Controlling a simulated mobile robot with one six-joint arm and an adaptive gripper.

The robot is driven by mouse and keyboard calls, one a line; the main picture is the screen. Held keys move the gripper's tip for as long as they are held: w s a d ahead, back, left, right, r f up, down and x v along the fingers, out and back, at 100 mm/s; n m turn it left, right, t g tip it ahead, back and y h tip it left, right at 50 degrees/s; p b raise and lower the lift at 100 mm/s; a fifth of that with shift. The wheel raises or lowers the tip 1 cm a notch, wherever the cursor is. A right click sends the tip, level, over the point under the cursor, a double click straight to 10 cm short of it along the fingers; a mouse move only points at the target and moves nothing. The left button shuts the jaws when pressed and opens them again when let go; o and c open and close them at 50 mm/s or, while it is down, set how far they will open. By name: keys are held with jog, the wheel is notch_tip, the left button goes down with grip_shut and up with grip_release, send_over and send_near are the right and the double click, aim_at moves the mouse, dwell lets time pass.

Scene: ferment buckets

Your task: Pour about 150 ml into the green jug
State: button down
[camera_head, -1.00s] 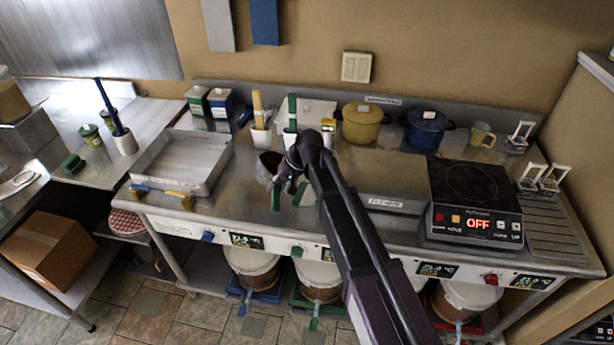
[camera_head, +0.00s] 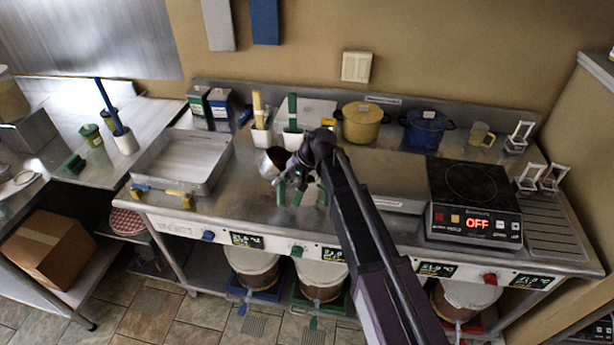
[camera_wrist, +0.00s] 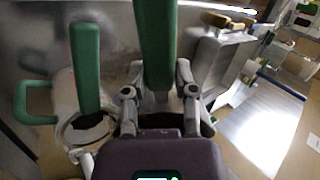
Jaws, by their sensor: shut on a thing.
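My gripper (camera_head: 300,174) is shut on an upright green handle (camera_wrist: 157,45), which stands between its fingers in the wrist view. A vessel with a dark reddish inside (camera_head: 272,162) is beside the gripper in the head view and appears tilted. A dark rim also shows behind the right finger in the wrist view. The green jug (camera_wrist: 38,102) seems to be the pale, clear vessel with a green loop handle at left in the wrist view, apart from my fingers. Another green bar (camera_wrist: 85,65) stands next to it. In the head view my arm hides much of this area, and I cannot see the liquid level.
A steel tray (camera_head: 222,165) lies left on the counter. Two white holders with yellow and green handles (camera_head: 292,138) stand behind my gripper. Yellow (camera_head: 361,128) and blue (camera_head: 425,134) pots stand at the back. A hotplate (camera_head: 472,190) reading OFF is at right.

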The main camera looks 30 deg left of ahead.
jog(key=shift+w+d+r+g+y+b, duration=0.35)
jog(key=shift+d+r+g+y+b, duration=0.15)
jog(key=shift+y, duration=0.3)
dwell(1.4)
jog(key=shift+w+d+r+y+b, duration=0.1)
jog(key=shift+d+r+y+b, duration=0.05)
jog(key=shift+y+b, duration=0.3)
dwell(0.4)
jog(key=shift+a+h+p, duration=0.25)
jog(key=shift+h+p, duration=0.3)
jog(key=shift+p, duration=0.15)
jog(key=shift+s+a+f+t+h+p, duration=0.4)
jog(key=shift+t+h+p, duration=0.1)
jog(key=shift+h, duration=0.2)
jog(key=shift+s+a+f+t+h+b, duration=0.15)
jog(key=shift+f+b, duration=0.1)
jog(key=shift+f, duration=0.15)
jog(key=shift+s+a+f+t+h+b, duration=0.1)
jog(key=shift+a+f+t+h+b, duration=0.1)
jog(key=shift+f, duration=0.2)
jog(key=shift+f, duration=0.1)
